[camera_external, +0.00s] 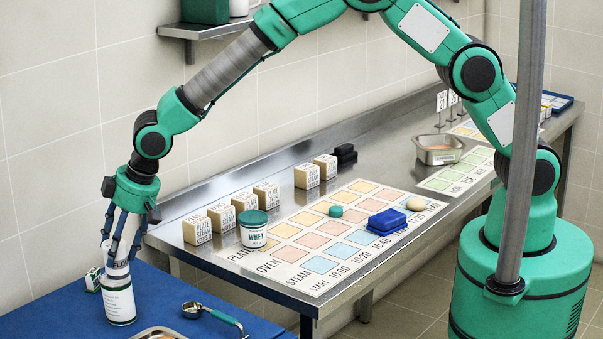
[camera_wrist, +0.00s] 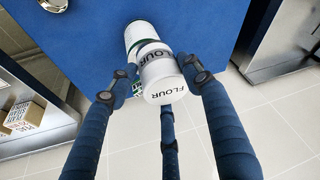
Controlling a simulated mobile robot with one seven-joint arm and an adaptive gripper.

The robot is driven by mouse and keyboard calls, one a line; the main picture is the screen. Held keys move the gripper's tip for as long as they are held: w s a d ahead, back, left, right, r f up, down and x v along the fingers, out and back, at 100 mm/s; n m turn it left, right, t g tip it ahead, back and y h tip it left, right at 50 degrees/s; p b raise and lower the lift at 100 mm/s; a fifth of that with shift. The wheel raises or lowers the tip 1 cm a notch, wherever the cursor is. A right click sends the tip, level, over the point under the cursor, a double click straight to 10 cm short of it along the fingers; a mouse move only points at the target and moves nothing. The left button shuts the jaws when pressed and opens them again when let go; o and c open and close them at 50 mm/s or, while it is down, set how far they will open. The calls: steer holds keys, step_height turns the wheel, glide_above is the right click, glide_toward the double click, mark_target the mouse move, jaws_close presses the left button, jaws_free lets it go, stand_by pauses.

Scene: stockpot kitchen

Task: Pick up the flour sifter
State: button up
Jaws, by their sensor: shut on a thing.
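On the blue table (camera_external: 60,312) are a small white and green box (camera_external: 93,279), a green-handled scoop (camera_external: 215,315) and a metal tray (camera_external: 160,332).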

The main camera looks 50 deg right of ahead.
steer(key=s+d+r, duration=0.2)
steer(key=s+d, duration=0.8)
steer(key=s, duration=0.2)
steer(key=shift+d+r, duration=0.3)
steer(key=shift+r, duration=0.05)
steer(key=shift+s+d+b, duration=0.15)
steer(key=shift+d+b, duration=0.15)
steer(key=shift+b, duration=1)
steer(key=shift+r, duration=0.15)
steer(key=w+a, duration=0.3)
steer(key=w, duration=0.1)
steer(key=w+a+f+b, duration=0.1)
steer(key=w+a, duration=0.6)
steer(key=w, duration=0.1)
steer(key=shift+a+f, duration=0.25)
steer(key=shift+f, duration=0.05)
steer(key=shift+f, duration=0.1)
steer(key=shift+f+b, duration=0.55)
steer(key=shift+f, duration=1.05)
